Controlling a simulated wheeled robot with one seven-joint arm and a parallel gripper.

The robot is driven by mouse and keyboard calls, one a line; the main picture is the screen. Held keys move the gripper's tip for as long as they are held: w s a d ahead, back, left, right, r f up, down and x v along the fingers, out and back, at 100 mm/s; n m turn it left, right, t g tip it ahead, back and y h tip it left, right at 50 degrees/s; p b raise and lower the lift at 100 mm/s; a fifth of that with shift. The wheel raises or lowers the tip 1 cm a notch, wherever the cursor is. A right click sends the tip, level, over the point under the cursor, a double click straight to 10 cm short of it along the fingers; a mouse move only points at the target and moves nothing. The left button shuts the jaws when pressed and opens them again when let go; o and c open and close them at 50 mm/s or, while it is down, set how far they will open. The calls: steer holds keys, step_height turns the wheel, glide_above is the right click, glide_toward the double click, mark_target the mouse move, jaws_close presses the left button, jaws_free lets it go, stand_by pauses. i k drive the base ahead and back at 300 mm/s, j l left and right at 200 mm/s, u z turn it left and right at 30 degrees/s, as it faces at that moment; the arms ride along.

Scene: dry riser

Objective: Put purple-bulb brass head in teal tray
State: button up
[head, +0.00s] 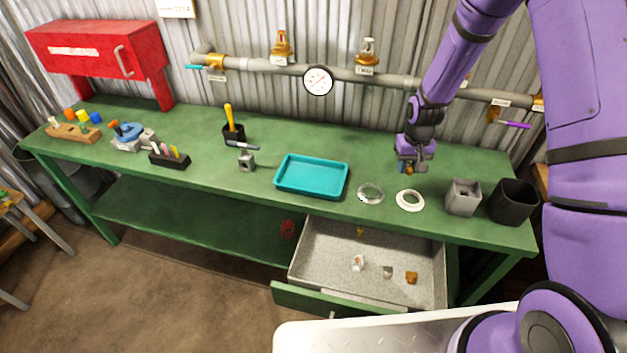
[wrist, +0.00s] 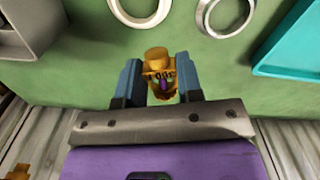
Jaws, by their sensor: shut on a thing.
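My gripper (head: 408,166) is shut on the purple-bulb brass head (wrist: 159,75), a small brass piece with a purple bulb in its middle. In the wrist view it sits between the two blue-grey fingers of my gripper (wrist: 158,82). In the head view the piece is small and mostly hidden by the fingers, held above the back right part of the green bench. The empty teal tray (head: 312,176) lies on the bench to the left of my gripper, and its corner shows in the wrist view (wrist: 291,55).
A black bin (head: 512,201) stands at the right end. An open drawer (head: 340,245) below holds several small parts. A pipe with a gauge (head: 318,80) runs behind.

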mark_target(312, 180)
steer(key=j+z, duration=0.25)
steer(key=j, duration=0.3)
steer(key=j+z, duration=0.2)
steer(key=j, duration=0.35)
steer(key=k+j+z, duration=0.1)
steer(key=j+z, duration=0.15)
steer(key=j, duration=0.25)
steer(key=k+j+z, duration=0.2)
steer(key=j, duration=0.3)
steer(key=i+j+z, duration=0.15)
steer(key=j+z, duration=0.2)
steer(key=j, duration=0.35)
steer(key=j+z, duration=0.35)
steer(key=j, duration=0.3)
steer(key=i+j+z, duration=0.15)
steer(key=j, duration=0.25)
steer(key=i, duration=0.1)
